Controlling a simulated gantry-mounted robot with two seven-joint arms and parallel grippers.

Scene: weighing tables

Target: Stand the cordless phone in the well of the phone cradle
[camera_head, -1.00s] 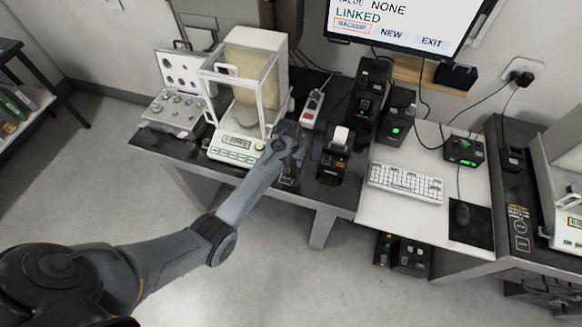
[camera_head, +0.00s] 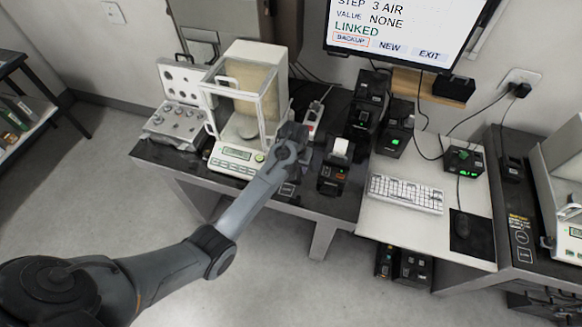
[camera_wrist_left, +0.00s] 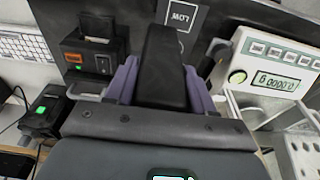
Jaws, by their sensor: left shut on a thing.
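My left gripper (camera_head: 291,148) is over the dark table, between the balance and the small printer. In the left wrist view its two purple fingers (camera_wrist_left: 163,88) are shut on a long black object, which I take to be the cordless phone (camera_wrist_left: 163,62). The phone's lower part is hidden by the gripper, and in the head view my wrist hides the phone. I cannot tell for certain which of the black units is the phone cradle. My right gripper is not in view.
The balance (camera_head: 236,153) stands left of my gripper, with a case of weights (camera_head: 178,130) beyond. The printer (camera_head: 334,176) is close on the right. A white-and-red strip (camera_head: 314,115) and black units with green lights (camera_head: 396,130) stand behind. A keyboard (camera_head: 405,193) lies further right.

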